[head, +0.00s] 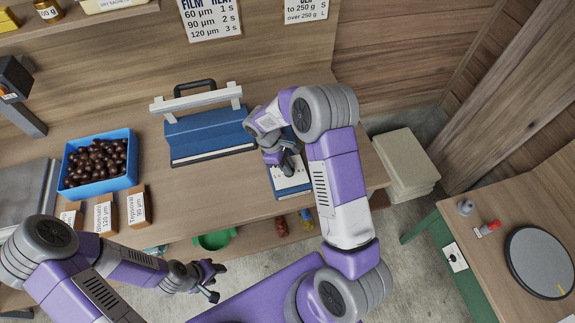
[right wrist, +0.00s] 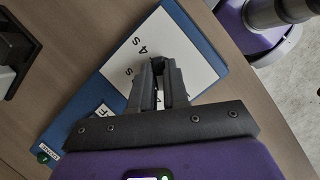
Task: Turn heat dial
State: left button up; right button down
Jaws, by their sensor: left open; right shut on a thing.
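A blue control box (head: 278,191) with a white printed panel (head: 293,179) lies at the front right of the wooden bench. The box also shows in the right wrist view (right wrist: 75,121), with the panel (right wrist: 186,43) marked "4 s". My right gripper (head: 289,167) reaches down onto this panel. In the right wrist view its fingers (right wrist: 158,85) are closed together over the panel, shut on the heat dial, which they hide almost fully. Where the dial points cannot be seen. My left gripper (head: 210,283) is open and empty in front of the bench, away from the box.
A blue sealer (head: 208,132) with a pale bar and black handle stands left of the box. A blue tray (head: 127,180) of chestnuts and several labelled brown packs (head: 138,205) are further left. Beige stacked sheets (head: 405,165) lie right of the bench. A side table holds a dark turntable (head: 540,262).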

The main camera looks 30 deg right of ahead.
jog(key=n+t, duration=0.1)
jog(key=n, duration=0.2)
jog(key=n+t+h, duration=0.1)
jog(key=n, duration=0.2)
jog(key=shift+s+b, duration=0.1)
jog(key=shift+b, duration=0.25)
jog(key=shift+a+n, duration=0.1)
jog(key=shift+n, duration=0.3)
jog(key=c, duration=1.1)
grip_release()
jog(key=v, duration=0.7)
jog(key=shift+s+a+r+p, duration=0.1)
jog(key=shift+a+r+p, duration=0.05)
jog(key=shift+r+p, duration=0.2)
jog(key=shift+f, duration=0.15)
